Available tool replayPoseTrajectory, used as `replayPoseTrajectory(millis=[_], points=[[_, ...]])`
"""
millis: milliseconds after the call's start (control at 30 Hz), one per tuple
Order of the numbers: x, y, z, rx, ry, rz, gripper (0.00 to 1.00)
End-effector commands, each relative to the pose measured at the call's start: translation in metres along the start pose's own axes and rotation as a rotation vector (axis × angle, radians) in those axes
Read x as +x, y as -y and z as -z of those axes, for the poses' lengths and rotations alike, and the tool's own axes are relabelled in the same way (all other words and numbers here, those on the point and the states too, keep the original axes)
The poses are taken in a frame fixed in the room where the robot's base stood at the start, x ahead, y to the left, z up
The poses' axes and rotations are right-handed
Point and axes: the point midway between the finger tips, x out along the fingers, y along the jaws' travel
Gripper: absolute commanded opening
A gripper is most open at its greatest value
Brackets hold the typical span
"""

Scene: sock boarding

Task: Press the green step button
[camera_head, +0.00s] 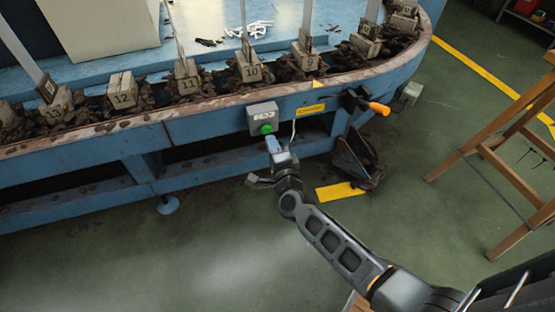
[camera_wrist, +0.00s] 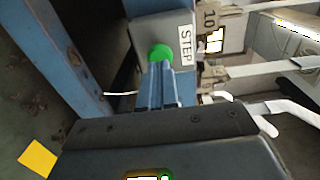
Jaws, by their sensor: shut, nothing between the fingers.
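The green step button (camera_head: 266,129) sits on a small grey box (camera_head: 262,113) fixed to the front side of the blue machine. In the wrist view the round green button (camera_wrist: 159,52) is beside a white label reading STEP (camera_wrist: 186,46). My gripper (camera_head: 272,142) is just below and in front of the button in the head view. In the wrist view its shut fingers (camera_wrist: 161,72) point at the button, and their tips overlap its lower edge. I cannot tell whether they touch it. Nothing is held.
The blue machine edge (camera_head: 200,115) carries numbered blocks, among them block 10 (camera_head: 249,68). An orange-tipped handle (camera_head: 379,108) juts out right of the box, above a dark pedal-like part (camera_head: 357,160). A wooden stand (camera_head: 500,160) is at the right. Green floor (camera_head: 130,255) is open at lower left.

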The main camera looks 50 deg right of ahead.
Motion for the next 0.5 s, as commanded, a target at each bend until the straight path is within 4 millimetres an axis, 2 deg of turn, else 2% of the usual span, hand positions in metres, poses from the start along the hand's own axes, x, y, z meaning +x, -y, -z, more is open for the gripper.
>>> replayPoseTrajectory(millis=[200,500], points=[[0.021,-0.001,0.000,0.000,0.000,0.000,0.00],[0.024,0.000,0.000,-0.001,0.000,0.000,0.00]])
